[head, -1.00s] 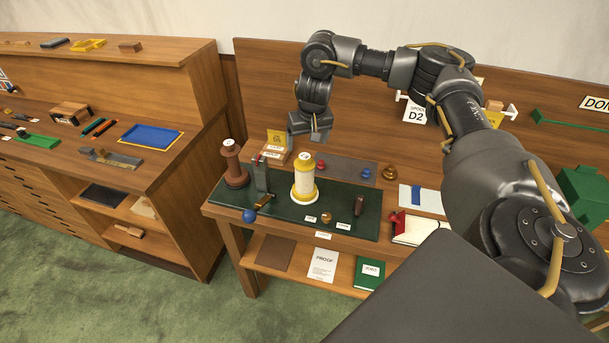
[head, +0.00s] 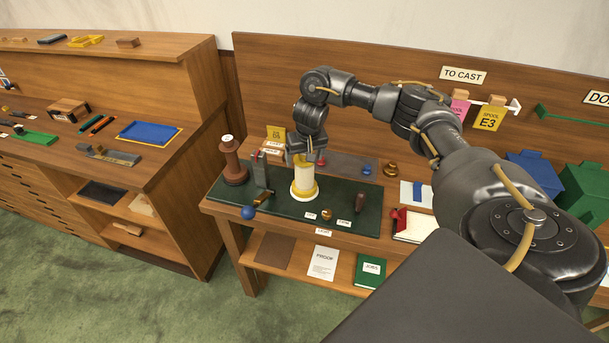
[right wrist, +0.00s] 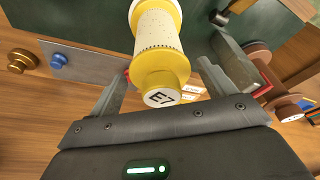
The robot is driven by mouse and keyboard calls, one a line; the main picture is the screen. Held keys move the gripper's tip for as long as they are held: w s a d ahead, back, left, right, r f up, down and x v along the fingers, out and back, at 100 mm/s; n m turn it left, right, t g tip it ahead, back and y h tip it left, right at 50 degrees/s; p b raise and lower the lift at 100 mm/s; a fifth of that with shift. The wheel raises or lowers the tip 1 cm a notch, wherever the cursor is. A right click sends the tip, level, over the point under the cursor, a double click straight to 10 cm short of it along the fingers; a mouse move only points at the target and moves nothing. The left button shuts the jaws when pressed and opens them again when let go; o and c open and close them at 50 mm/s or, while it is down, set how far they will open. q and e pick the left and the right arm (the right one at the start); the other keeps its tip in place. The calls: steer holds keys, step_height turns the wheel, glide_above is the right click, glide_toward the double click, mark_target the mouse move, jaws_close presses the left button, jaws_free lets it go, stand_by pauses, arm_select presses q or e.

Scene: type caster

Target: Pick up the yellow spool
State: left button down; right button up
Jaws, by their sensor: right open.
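The yellow spool (head: 304,182) stands upright on the dark green mat, with a cream wound middle and yellow flanges. My right gripper (head: 307,158) is at the top of the spool, coming down from above and partly hiding it. In the right wrist view the spool (right wrist: 158,45) shows its end label "E7" between the two open fingers of my right gripper (right wrist: 155,85). The fingers stand apart from it on both sides. My left gripper is not in view.
A brown spool (head: 232,165) stands left of a grey metal upright (head: 260,178) on the green mat (head: 285,208). A blue ball (head: 249,212) is at the mat's front edge. Small knobs, a red item and an open book lie to the right.

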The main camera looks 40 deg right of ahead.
steer(key=c, duration=1.5)
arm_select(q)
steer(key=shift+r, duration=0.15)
